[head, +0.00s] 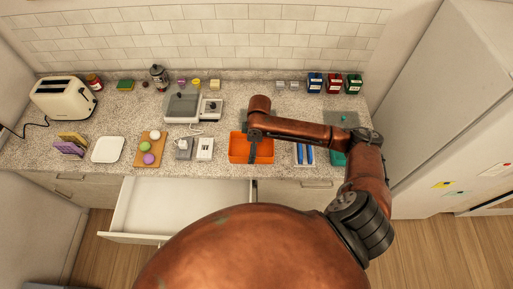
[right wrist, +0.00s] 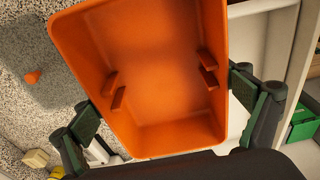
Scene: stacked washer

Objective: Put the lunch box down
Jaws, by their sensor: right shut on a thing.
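The orange lunch box (head: 238,154), an open box with low ribs inside, is at the front half of the counter, below my right arm. My right gripper (head: 252,150) is shut on it. In the right wrist view the lunch box (right wrist: 160,50) fills the middle, with dark green finger pads pressing its two opposite side walls. The box looks empty. Its underside is hidden, so I cannot tell whether it touches the counter or hangs just above it. My left gripper is not in view.
The speckled counter (head: 120,117) also holds a white tray (head: 108,150), a wooden board (head: 151,150) with several balls, a kitchen scale (head: 181,107) and a blue-striped tray (head: 304,154). An open drawer (head: 170,204) juts out below, left of the box.

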